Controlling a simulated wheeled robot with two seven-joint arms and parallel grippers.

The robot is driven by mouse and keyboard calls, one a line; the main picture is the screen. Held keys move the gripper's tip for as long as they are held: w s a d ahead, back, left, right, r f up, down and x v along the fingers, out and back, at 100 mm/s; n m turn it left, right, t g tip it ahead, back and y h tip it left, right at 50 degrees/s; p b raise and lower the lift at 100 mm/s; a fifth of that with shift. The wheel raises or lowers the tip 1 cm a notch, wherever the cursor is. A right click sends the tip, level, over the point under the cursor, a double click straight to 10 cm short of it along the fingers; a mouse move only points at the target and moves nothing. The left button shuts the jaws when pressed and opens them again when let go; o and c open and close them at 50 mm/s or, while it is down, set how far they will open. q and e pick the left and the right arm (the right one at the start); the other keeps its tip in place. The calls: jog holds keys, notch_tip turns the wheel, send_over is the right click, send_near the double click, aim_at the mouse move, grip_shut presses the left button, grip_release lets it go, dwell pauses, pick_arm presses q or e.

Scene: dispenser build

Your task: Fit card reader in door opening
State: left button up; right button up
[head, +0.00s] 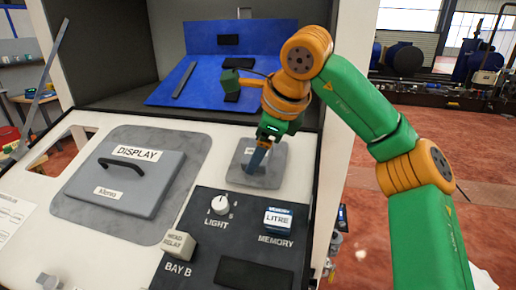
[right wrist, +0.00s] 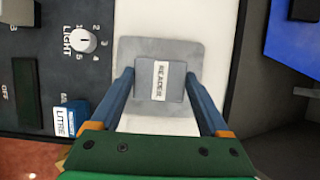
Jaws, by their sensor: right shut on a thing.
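The card reader is a small grey block with a white READER label (right wrist: 161,80). It sits over a larger grey rounded plate (right wrist: 160,47) on the white door panel; the plate also shows in the head view (head: 238,173). My right gripper (head: 260,160) points down there and partly hides the block. In the right wrist view its two blue fingers (right wrist: 160,92) are shut on the block's sides. Whether the block is seated in an opening or only rests there, I cannot tell. My left gripper is not in view.
A grey DISPLAY unit (head: 132,188) with a black handle lies left on its own plate. The dark panel in front carries a LIGHT knob (head: 220,204), a blue LITRE block (head: 278,219) and a HEAD RELAY block (head: 179,244). A blue tray (head: 200,88) stands behind.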

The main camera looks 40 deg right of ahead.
jog(key=shift+w+d+f+b, duration=0.15)
jog(key=shift+f+b, duration=0.2)
jog(key=shift+f, duration=0.35)
dwell(0.6)
jog(key=o, duration=1.4)
jog(key=shift+r, duration=0.15)
jog(key=shift+p+v, duration=1.65)
jog(key=shift+v, duration=1.25)
